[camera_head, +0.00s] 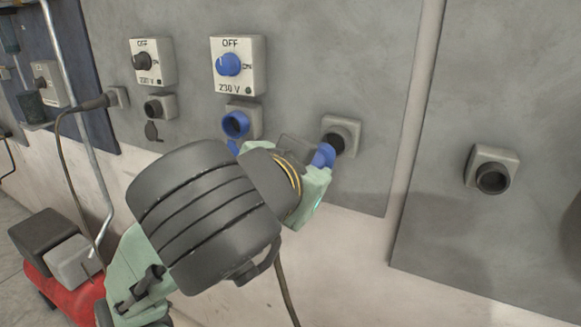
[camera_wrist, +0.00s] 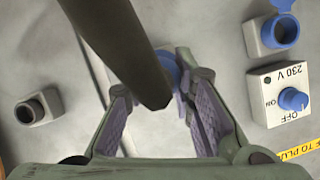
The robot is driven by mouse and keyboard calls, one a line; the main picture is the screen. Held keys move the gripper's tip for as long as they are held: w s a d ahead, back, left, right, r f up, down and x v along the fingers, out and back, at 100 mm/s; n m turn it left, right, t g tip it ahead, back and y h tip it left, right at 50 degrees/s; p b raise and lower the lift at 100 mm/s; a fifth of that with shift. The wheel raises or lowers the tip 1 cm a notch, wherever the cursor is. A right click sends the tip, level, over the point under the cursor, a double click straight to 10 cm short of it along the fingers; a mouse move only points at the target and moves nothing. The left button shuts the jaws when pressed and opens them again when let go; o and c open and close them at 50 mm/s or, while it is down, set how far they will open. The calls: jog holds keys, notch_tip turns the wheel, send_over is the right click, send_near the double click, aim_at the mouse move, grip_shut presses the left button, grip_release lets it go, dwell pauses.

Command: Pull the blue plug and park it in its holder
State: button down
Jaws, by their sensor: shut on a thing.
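The blue plug (camera_head: 323,156) is at my gripper's fingertips, in front of a grey wall holder with a dark opening (camera_head: 346,126). Its front end meets or nearly meets that opening; I cannot tell whether it is seated. My gripper (camera_head: 313,172) is shut on the plug. In the wrist view the blue part (camera_wrist: 168,66) shows between the fingers, partly hidden by a dark tapered shape, likely its cable end. The blue socket (camera_head: 236,124) is empty, left of my gripper. Above it, the 230 V switch box (camera_head: 247,79) with a blue knob reads OFF.
A second grey holder (camera_head: 492,177) is empty on the right panel. A black-knobbed switch (camera_head: 143,60) and a dark socket (camera_head: 158,107) are on the left. A cable (camera_head: 286,292) hangs below my gripper. A red machine (camera_head: 57,285) stands lower left.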

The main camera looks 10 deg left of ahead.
aim_at(321, 153)
jog(key=shift+w+d, duration=0.25)
jog(key=shift+w, duration=0.4)
jog(key=shift+w+d, duration=0.2)
jog(key=shift+w, duration=0.4)
jog(key=shift+w+d, duration=0.3)
jog(key=shift+w, duration=0.55)
jog(key=shift+w+d, duration=0.3)
jog(key=shift+w, duration=0.5)
dwell(0.9)
jog(key=c, duration=1.3)
grip_release()
jog(key=v, duration=1.2)
jog(key=shift+d, duration=0.1)
